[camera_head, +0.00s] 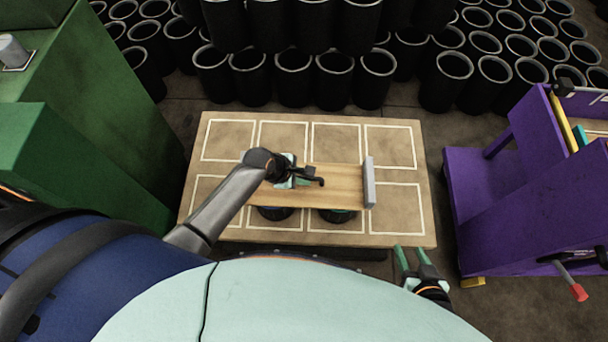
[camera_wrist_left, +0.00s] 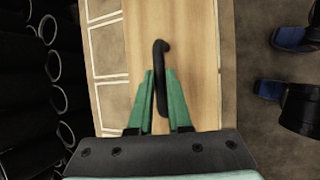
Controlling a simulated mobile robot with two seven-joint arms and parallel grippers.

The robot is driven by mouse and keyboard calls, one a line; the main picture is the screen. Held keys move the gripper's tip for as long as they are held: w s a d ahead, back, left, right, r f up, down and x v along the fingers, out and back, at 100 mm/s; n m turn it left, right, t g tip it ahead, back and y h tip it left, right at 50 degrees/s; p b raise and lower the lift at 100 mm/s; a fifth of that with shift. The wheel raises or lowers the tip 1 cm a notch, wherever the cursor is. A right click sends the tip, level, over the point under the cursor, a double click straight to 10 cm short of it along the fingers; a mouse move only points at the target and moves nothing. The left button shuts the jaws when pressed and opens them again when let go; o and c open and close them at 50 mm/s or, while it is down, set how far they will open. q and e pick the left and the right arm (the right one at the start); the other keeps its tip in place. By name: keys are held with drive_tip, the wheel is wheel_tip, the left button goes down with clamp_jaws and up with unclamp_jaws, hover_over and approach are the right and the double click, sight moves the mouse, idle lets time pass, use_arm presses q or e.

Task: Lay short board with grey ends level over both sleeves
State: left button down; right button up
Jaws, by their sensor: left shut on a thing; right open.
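My left gripper (camera_head: 308,180) is shut on this handle, which shows between the green fingers in the left wrist view (camera_wrist_left: 160,75). Two dark round sleeves (camera_head: 276,213) (camera_head: 337,216) show partly below the board's near edge. The board looks about level over them; I cannot tell whether it touches them. My right gripper (camera_head: 415,258) is open and empty at the table's near right edge.
The table top (camera_head: 215,226) has white-outlined rectangles, and its far row is clear. A purple bench (camera_head: 500,200) stands at the right, a green cabinet (camera_head: 90,130) at the left. Many black tubes (camera_head: 335,80) stand behind the table.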

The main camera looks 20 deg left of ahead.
use_arm(q)
drive_tip(key=c, duration=0.8)
unclamp_jaws()
drive_tip(key=shift+o, duration=0.2)
